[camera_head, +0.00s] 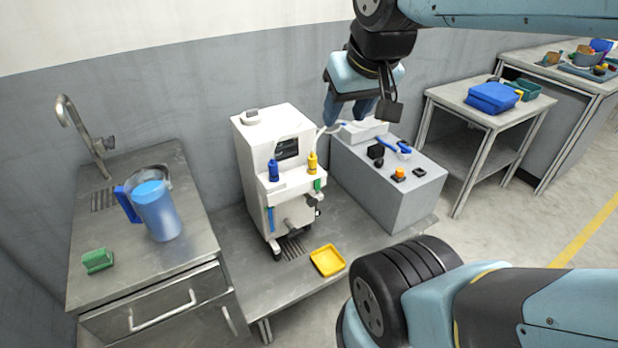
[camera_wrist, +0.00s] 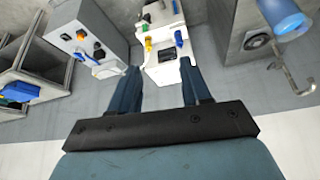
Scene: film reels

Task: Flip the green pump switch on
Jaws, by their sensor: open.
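A white machine (camera_head: 253,165) stands upright on the low metal bench, with a dark screen, a blue bottle (camera_head: 273,170) and a yellow bottle (camera_head: 312,162). A small green part (camera_head: 318,185) shows at its right front, below the yellow bottle. It may be the green pump switch; its position, on or off, is too small to tell. It also shows in the wrist view (camera_wrist: 145,27). My gripper (camera_head: 348,112) is open and empty, above and right of the machine, apart from the green part. In the wrist view its two fingers (camera_wrist: 160,68) point toward the machine's top.
A grey box (camera_head: 400,192) with an orange button and blue handle stands right of the machine. A yellow tray (camera_head: 328,260) lies in front. Floor right of the grey box is clear.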

